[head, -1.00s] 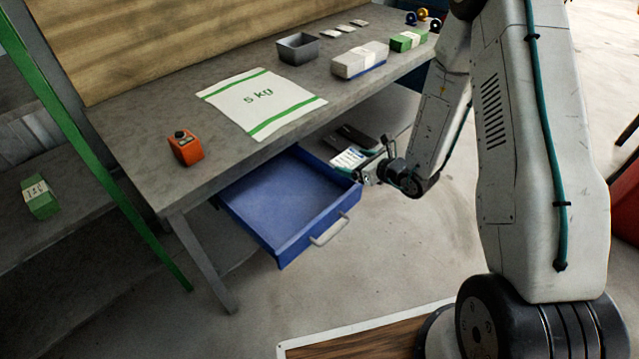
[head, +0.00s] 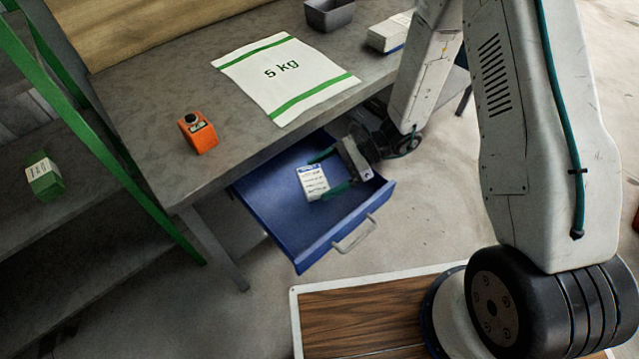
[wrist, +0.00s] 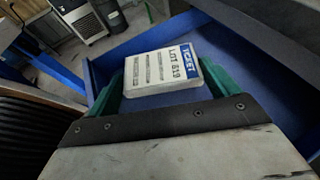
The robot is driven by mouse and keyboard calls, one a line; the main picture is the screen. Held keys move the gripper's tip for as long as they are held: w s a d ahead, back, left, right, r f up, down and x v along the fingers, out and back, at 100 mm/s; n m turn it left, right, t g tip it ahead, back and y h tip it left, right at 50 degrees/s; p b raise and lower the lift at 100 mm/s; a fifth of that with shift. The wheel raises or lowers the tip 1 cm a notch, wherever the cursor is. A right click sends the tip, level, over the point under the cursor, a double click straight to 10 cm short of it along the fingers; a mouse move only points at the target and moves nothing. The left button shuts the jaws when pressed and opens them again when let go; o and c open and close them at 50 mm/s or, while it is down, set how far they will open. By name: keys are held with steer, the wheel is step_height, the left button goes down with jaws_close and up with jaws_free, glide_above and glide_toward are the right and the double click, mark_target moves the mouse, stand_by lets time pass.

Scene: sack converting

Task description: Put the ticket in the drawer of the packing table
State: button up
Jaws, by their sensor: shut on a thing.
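The ticket (head: 312,181) is a small white block with a blue band and printed lines. In the wrist view the ticket (wrist: 163,70) reads "TICKET" and "LOT 619" and sits between the green fingers. My gripper (head: 328,174) is shut on it, over the open drawer. The blue drawer (head: 330,232) is pulled out from under the packing table (head: 165,130), and no other thing shows in it. In the wrist view the drawer (wrist: 130,42) surrounds the ticket. I cannot tell whether the ticket touches the drawer floor.
On the table lie a "5 kg" sack (head: 285,78), an orange device (head: 198,133), a grey tray (head: 330,14) and a white stack (head: 390,34). A green-and-white bundle (head: 43,177) lies on the left shelf. A wooden platform (head: 380,310) is on the floor in front.

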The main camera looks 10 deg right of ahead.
mark_target(326, 188)
steer(key=shift+d+f, duration=0.2)
steer(key=shift+f, duration=2.65)
steer(key=shift+f, duration=0.1)
steer(key=shift+f, duration=0.5)
steer(key=o, duration=0.8)
steer(key=shift+r, duration=0.15)
